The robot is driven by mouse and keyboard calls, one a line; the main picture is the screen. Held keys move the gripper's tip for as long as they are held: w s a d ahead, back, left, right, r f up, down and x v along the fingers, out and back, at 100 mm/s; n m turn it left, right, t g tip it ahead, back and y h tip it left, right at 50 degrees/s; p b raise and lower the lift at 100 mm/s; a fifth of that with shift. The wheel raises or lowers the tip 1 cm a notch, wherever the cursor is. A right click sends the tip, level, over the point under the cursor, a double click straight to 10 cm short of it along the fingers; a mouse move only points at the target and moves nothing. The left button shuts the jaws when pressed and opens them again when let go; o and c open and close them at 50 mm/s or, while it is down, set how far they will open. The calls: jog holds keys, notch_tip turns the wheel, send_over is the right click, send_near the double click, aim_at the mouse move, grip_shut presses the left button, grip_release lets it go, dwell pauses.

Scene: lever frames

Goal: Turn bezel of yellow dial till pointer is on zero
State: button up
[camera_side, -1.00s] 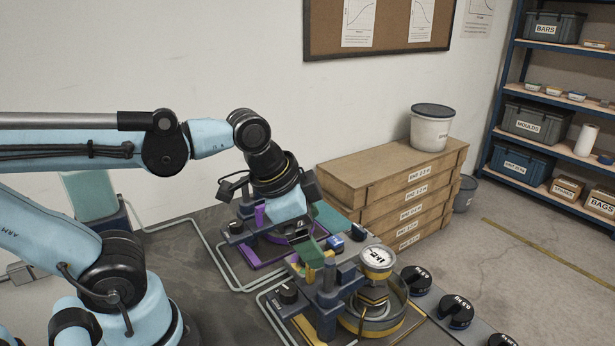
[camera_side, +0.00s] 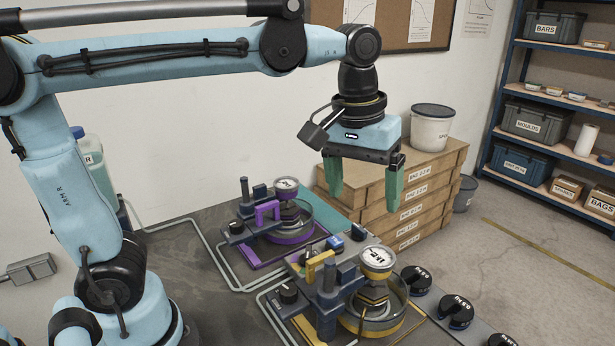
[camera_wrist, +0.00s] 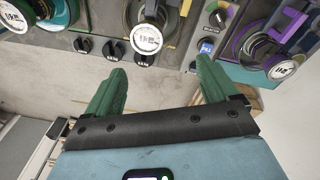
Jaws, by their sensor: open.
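The yellow-trimmed lever frame (camera_side: 360,310) stands at the front of the bench, with a round white-topped piece (camera_side: 376,258) above a lettered disc ringed in grey and yellow. The white round top also shows in the wrist view (camera_wrist: 146,39). I cannot tell which ring is the bezel, and the pointer and zero mark are too small to read. My gripper (camera_side: 364,188) hangs fingers-down above and behind this frame, level with the wooden boxes. Its green fingers are wide apart with nothing between them; they also show in the wrist view (camera_wrist: 161,72).
A purple-trimmed frame (camera_side: 275,232) stands behind and left of the yellow one. Several black knobs (camera_side: 457,312) line the bench's right edge. Stacked wooden boxes (camera_side: 435,185) with a white bucket (camera_side: 431,128) stand behind. A teal frame (camera_wrist: 62,12) shows in the wrist view.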

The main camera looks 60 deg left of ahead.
aim_at(378, 253)
jog(key=f+n, duration=0.1)
jog(key=f, duration=0.2)
jog(key=w+d+f+n+g, duration=0.1)
jog(key=f+n, duration=0.1)
jog(key=f, duration=0.2)
jog(key=w+d+f+n, duration=0.1)
jog(key=f, duration=0.2)
jog(key=shift+w+d+f+n+g, duration=0.2)
jog(key=shift+w+n+g, duration=0.1)
jog(key=shift+n, duration=0.1)
jog(key=shift+r, duration=0.1)
jog(key=c, duration=1.1)
jog(key=shift+o, duration=0.2)
